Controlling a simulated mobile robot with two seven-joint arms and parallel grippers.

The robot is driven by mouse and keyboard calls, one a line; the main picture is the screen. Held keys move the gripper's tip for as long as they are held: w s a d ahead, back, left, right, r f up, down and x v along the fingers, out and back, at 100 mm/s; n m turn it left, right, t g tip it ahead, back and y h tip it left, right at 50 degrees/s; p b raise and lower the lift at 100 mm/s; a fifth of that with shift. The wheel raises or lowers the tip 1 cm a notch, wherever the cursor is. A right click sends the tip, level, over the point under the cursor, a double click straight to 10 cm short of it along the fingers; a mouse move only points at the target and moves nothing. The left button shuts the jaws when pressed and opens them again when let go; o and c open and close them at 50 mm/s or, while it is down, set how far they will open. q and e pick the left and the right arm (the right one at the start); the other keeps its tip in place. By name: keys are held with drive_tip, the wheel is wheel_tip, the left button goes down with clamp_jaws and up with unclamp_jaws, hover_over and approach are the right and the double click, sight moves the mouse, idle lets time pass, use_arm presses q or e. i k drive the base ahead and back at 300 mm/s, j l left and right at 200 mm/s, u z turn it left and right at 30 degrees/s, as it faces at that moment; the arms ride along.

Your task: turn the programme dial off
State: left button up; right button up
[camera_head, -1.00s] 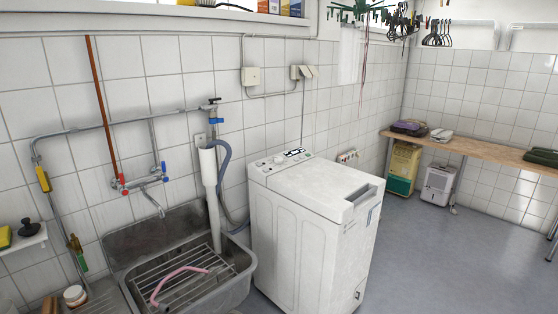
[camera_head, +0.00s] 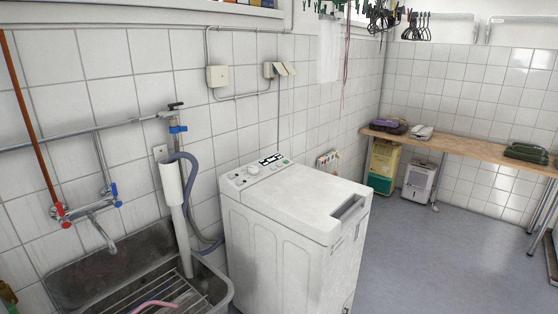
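A white top-loading washing machine (camera_head: 290,235) stands against the tiled wall, in the middle of the view. Its control panel (camera_head: 255,172) runs along the back of the top and carries a dark display (camera_head: 271,159). A round whitish knob (camera_head: 253,170), which looks like the programme dial, sits on the panel left of the display. It is too small to tell where it points. The lid is shut. Neither of my grippers is in view.
A metal sink (camera_head: 130,275) with a rack and a pink hose stands left of the machine. A grey drain hose runs between them. Open floor (camera_head: 425,255) lies to the right, before a wooden bench (camera_head: 460,148).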

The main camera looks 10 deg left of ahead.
sight(253, 170)
drive_tip(key=i+j+z, duration=0.3)
drive_tip(key=i, duration=0.15)
drive_tip(key=i+j+z, duration=0.3)
drive_tip(key=i+l, duration=0.05)
drive_tip(key=i, duration=0.05)
